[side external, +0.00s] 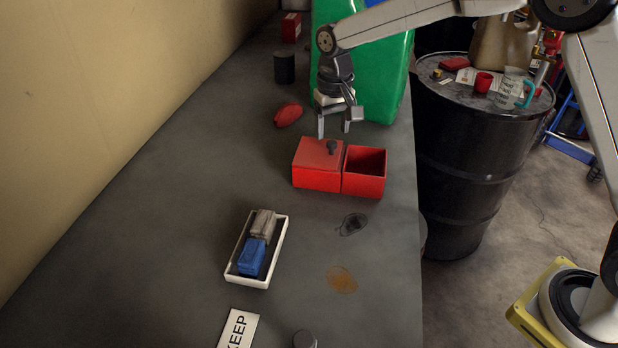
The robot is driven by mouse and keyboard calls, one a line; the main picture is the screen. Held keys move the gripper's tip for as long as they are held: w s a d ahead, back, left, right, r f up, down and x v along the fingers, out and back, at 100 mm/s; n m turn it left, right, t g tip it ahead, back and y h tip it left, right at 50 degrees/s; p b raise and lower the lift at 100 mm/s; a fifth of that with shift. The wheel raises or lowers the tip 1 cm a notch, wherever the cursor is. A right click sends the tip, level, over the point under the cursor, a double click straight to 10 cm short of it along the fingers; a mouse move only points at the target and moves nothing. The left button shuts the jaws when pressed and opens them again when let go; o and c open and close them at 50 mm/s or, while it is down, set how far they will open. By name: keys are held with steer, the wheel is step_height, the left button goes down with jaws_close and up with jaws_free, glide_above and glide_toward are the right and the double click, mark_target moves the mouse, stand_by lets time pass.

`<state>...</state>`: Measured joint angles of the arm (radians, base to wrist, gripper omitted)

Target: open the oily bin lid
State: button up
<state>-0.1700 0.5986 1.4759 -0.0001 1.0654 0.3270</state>
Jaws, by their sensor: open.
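A red bin (317,179) with two compartments stands on the grey bench. Its left compartment is covered by a red lid (313,152) with a small dark knob (332,147) near the lid's right side. Its right compartment (364,186) has no cover and looks dark inside. My gripper (334,133) points down just above the lid, with its two fingers apart and nothing seen between them. The knob is just below the fingertips; whether they touch the lid cannot be told.
A white tray (276,249) with blue and grey-brown cloths lies nearer the front. Dark (353,224) and brown (341,279) stains mark the bench. A red cloth (288,114), black can (284,68) and green container (388,85) stand behind. A black drum (470,150) is right.

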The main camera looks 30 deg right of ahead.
mark_target(332, 142)
steer(key=shift+r, duration=2.6)
steer(key=s+d+f+t, duration=0.1)
steer(key=s+d+f, duration=0.2)
steer(key=s, duration=0.4)
steer(key=s+d+f+n, duration=0.1)
steer(key=s+f, duration=0.3)
steer(key=s, duration=0.4)
steer(key=s+d+f+t, duration=0.1)
steer(key=s+d+f, duration=0.2)
steer(key=s, duration=0.4)
steer(key=shift+s+d+f+n+t, duration=0.3)
steer(key=shift+s+d+f+n, duration=0.1)
steer(key=shift+d, duration=0.45)
